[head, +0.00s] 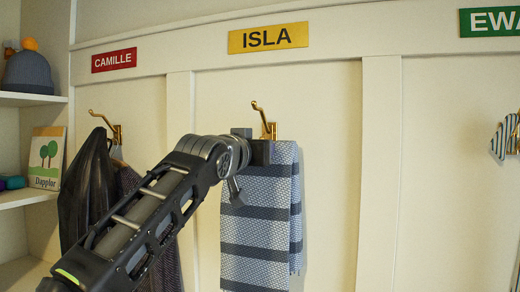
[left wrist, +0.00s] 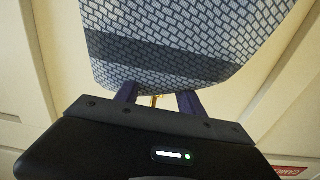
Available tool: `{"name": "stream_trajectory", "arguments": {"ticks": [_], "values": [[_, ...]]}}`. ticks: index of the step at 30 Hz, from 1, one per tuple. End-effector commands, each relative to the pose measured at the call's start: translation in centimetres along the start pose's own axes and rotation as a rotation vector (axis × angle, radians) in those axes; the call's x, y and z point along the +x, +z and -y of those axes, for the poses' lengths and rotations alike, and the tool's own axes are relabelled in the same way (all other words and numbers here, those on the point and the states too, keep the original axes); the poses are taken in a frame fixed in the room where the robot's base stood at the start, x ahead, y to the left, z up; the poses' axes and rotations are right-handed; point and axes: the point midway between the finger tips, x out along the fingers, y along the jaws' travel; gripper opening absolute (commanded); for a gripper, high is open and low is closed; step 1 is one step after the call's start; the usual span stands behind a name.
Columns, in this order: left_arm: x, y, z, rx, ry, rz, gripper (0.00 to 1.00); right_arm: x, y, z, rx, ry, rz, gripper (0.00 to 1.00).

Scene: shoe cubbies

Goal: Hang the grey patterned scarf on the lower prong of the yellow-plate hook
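The yellow plate (head: 268,38) reads ISLA, and a gold hook (head: 262,117) is on the panel below it. Its upper prong shows bare; its lower prong is hidden behind my gripper and the scarf. The grey patterned scarf (head: 255,235), with dark bands, hangs straight down just below the hook. I cannot tell whether the prong carries it. My left gripper (head: 256,150) is at the scarf's top edge. In the left wrist view the scarf (left wrist: 180,45) covers the fingertips, and a sliver of gold shows between the fingers (left wrist: 157,100). Their grip on it is unclear. My right gripper is out of view.
A red CAMILLE plate (head: 114,60) is at left, with a gold hook (head: 105,124) holding a dark bag (head: 88,195). Shelves with a hat (head: 28,70) and a book (head: 46,158) stand at far left. A green plate (head: 490,21) is at right; the panel between is bare.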

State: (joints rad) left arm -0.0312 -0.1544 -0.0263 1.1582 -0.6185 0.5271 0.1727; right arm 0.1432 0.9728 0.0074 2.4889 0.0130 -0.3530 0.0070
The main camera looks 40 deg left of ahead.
Motion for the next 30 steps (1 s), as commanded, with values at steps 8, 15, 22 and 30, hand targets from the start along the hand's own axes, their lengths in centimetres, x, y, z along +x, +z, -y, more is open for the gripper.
{"name": "stream_trajectory", "arguments": {"ticks": [8,15,22,30], "values": [[0.0,0.0,0.0,0.000,0.000,0.000,0.67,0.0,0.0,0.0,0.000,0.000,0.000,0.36],[0.0,0.1,0.0,0.000,0.000,0.002,0.67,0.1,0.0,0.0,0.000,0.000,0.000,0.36],[-2.1,0.3,0.0,-0.001,0.000,-0.002,0.67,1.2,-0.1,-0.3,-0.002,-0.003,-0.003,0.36],[-6.5,0.3,0.1,-0.001,-0.001,-0.001,0.67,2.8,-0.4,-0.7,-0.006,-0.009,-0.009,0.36]]}}
